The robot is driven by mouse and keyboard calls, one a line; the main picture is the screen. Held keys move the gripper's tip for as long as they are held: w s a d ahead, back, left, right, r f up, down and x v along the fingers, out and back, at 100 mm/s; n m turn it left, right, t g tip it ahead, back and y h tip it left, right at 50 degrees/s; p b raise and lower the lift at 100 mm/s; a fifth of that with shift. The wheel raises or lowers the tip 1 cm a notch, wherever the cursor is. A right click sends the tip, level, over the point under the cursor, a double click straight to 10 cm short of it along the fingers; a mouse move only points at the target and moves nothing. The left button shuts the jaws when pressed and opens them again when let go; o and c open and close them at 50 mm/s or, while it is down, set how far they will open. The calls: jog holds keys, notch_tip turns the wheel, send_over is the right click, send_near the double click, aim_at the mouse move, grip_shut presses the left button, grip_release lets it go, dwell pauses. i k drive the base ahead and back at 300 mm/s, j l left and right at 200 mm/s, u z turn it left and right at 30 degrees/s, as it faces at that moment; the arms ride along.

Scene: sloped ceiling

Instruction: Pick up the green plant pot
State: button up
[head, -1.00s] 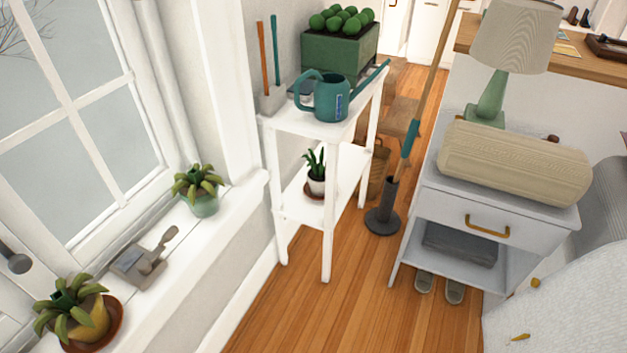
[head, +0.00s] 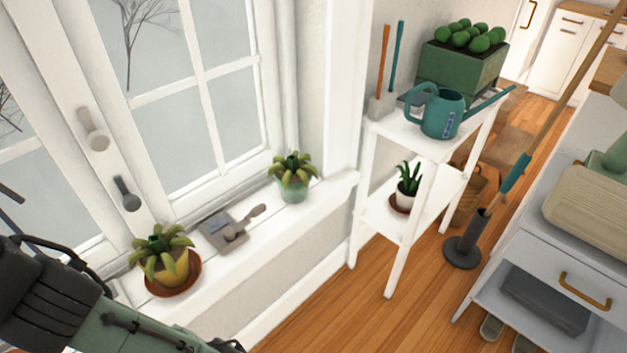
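A small green plant pot (head: 293,188) with a spiky green-and-reddish plant stands on the white windowsill, near the corner by the window frame. Behind it and to the right, a larger green rectangular planter (head: 458,72) with round green plants sits on top of the white shelf stand. My arm shows at the lower left of the head view, left of and apart from the pots. My gripper is not visible, so its opening and anything in it are hidden.
A yellow pot (head: 171,269) on a brown saucer and a grey tray with a trowel (head: 229,231) share the sill. The shelf stand (head: 388,230) holds a teal watering can (head: 441,113) and a small white pot (head: 406,193).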

aim_at(293, 175)
jog(key=i+l+z, duration=0.15)
jog(key=z, duration=0.25)
jog(key=i+l+z, duration=0.1)
jog(key=z, duration=0.25)
jog(key=i, duration=0.1)
